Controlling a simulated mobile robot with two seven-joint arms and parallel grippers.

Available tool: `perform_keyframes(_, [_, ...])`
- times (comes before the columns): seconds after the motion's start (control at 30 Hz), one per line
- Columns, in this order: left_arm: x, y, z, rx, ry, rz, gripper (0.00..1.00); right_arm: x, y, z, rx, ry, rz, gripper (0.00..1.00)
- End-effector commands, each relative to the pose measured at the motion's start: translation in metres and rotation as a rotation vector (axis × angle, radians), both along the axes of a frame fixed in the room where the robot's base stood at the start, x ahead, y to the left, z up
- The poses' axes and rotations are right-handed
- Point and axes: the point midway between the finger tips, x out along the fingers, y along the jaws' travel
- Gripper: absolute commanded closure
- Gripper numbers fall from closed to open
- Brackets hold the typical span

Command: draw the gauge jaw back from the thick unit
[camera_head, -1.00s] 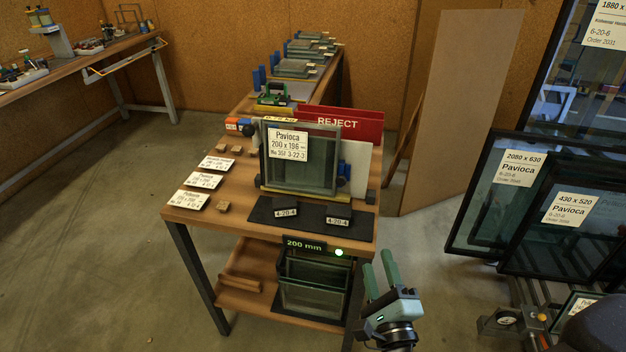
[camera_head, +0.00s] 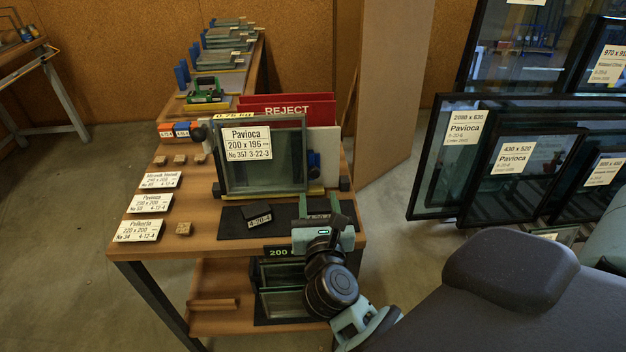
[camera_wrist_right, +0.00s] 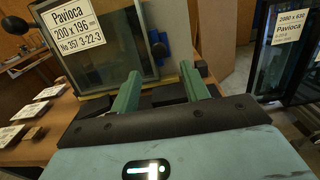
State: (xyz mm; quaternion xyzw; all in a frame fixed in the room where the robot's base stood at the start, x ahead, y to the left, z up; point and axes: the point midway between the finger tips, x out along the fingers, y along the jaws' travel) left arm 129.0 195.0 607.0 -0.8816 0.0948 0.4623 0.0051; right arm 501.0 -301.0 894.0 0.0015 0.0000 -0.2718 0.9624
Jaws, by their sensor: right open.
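A framed glass unit (camera_head: 282,165) labelled Pavioca 200 x 196, 3-22-3, stands upright on the near table; it also shows in the wrist view (camera_wrist_right: 115,48). A dark block labelled 4-20-4 (camera_head: 259,220) lies on the black mat (camera_head: 232,231) in front of it. A second block there is mostly hidden by my right gripper. My right gripper (camera_head: 318,203) is open over the mat's right part, in front of the unit's lower right. Its green fingers (camera_wrist_right: 160,84) are apart, with nothing clearly held between them. I cannot tell which part is the gauge jaw. My left gripper is not in view.
Several white label cards (camera_head: 149,205) and small wooden blocks lie on the table's left side. A red REJECT bin (camera_head: 290,105) stands behind the unit. Large framed panes (camera_head: 515,165) lean at the right. A shelf below holds more glass units (camera_head: 284,303).

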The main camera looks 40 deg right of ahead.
Motion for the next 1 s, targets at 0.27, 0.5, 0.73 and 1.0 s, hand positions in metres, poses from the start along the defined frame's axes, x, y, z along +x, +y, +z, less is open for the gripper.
perform_keyframes(0.27, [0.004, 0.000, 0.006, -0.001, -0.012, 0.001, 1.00, 0.036, -0.022, 0.003, -0.005, -0.002, 0.000, 0.54])
perform_keyframes(0.5, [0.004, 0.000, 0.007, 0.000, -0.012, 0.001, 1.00, 0.056, -0.034, 0.001, -0.003, -0.001, 0.001, 0.54])
perform_keyframes(0.73, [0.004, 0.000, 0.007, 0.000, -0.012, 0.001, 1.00, 0.059, -0.036, 0.000, -0.003, 0.001, 0.001, 0.54])
perform_keyframes(1.0, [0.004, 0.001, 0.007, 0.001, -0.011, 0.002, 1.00, 0.059, -0.036, 0.000, -0.003, 0.001, 0.001, 0.74])
